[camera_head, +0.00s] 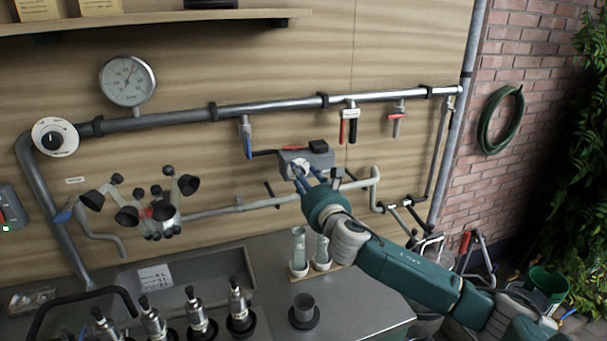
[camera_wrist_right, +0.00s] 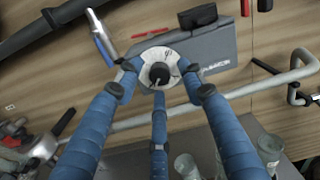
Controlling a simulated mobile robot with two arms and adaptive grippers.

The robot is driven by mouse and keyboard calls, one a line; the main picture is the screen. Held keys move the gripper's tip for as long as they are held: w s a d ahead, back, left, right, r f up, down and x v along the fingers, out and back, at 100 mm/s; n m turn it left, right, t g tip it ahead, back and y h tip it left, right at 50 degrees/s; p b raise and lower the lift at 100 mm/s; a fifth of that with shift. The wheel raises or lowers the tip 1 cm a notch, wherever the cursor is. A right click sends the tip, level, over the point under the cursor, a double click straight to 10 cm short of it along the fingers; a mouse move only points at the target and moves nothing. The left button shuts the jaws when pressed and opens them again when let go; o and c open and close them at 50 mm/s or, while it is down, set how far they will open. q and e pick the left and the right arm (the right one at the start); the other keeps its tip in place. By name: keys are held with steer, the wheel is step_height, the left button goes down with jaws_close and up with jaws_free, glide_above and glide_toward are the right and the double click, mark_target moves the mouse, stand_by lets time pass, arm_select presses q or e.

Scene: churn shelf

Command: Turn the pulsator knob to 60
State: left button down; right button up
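The pulsator is a grey box (camera_head: 318,158) on the wooden wall below the horizontal pipe; it also shows in the right wrist view (camera_wrist_right: 210,52). Its knob (camera_wrist_right: 160,73) is a small dark cap at the middle of a white round dial (camera_wrist_right: 152,58). The dial's scale is too small and partly covered to read. My right gripper (camera_wrist_right: 160,82) has its blue fingers spread around the dial, with gaps to the dark cap. In the head view my right gripper (camera_head: 310,180) is in front of the box and covers part of the dial. My left gripper is not in view.
Pipes with a blue-handled valve (camera_head: 247,140) and a red-handled valve (camera_head: 349,125) run close above the box. Another white dial (camera_head: 55,137) and a pressure gauge (camera_head: 127,81) are at the left. A milking claw (camera_head: 155,208) hangs left; bottles (camera_head: 298,250) stand on the counter below.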

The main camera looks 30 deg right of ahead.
jaws_close()
steer(key=shift+f, duration=0.1)
stand_by(0.4)
steer(key=m+p, duration=0.3)
steer(key=m, duration=3.2)
steer(key=shift+y+p, duration=0.3)
steer(key=shift+y, duration=0.1)
steer(key=shift+m, duration=0.3)
